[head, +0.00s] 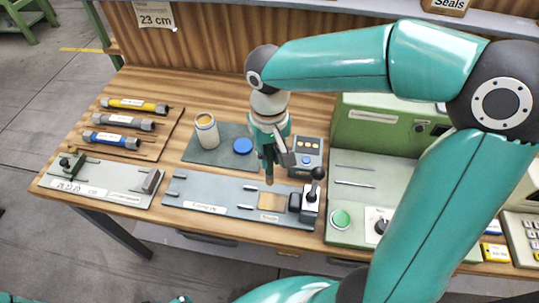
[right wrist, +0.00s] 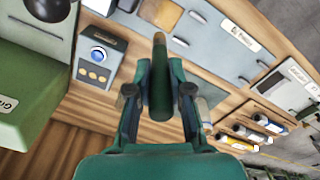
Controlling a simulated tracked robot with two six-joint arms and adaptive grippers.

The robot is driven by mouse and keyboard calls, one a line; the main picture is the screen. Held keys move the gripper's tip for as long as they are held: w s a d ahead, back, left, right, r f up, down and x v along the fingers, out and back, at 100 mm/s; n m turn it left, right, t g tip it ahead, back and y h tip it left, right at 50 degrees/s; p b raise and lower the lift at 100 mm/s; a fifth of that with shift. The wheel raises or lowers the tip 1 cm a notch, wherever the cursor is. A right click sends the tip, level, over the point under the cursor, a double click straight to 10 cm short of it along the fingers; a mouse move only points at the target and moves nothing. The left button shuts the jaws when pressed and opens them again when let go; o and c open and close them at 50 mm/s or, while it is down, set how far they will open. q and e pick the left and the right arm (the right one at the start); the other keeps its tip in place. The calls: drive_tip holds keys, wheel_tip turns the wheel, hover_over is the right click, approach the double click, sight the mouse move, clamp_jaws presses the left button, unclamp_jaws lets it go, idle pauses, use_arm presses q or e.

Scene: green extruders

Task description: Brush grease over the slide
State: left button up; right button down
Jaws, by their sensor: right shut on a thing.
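My right gripper (head: 270,152) is shut on a slim, dark brush (right wrist: 160,75) with a brownish tip. The brush points down over the grey fixture plate (head: 232,195). In the head view its tip appears just above a tan, flat piece (head: 272,201), probably the slide; I cannot tell if they touch. The tan piece also shows at the top of the right wrist view (right wrist: 162,13). A white pot (head: 207,131) with amber contents, probably grease, stands open left of the gripper. A blue lid (head: 243,146) lies beside it. My left gripper is not visible.
A dark block and a black-knobbed clamp (head: 311,200) stand right of the tan piece. A grey box with buttons (head: 307,154) is behind. A green machine (head: 375,135) is at right. Cylindrical tools (head: 134,105) lie on a wooden tray at left, behind another grey fixture (head: 105,182).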

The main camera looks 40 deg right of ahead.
drive_tip(key=shift+r+p, duration=0.45)
drive_tip(key=shift+r, duration=0.45)
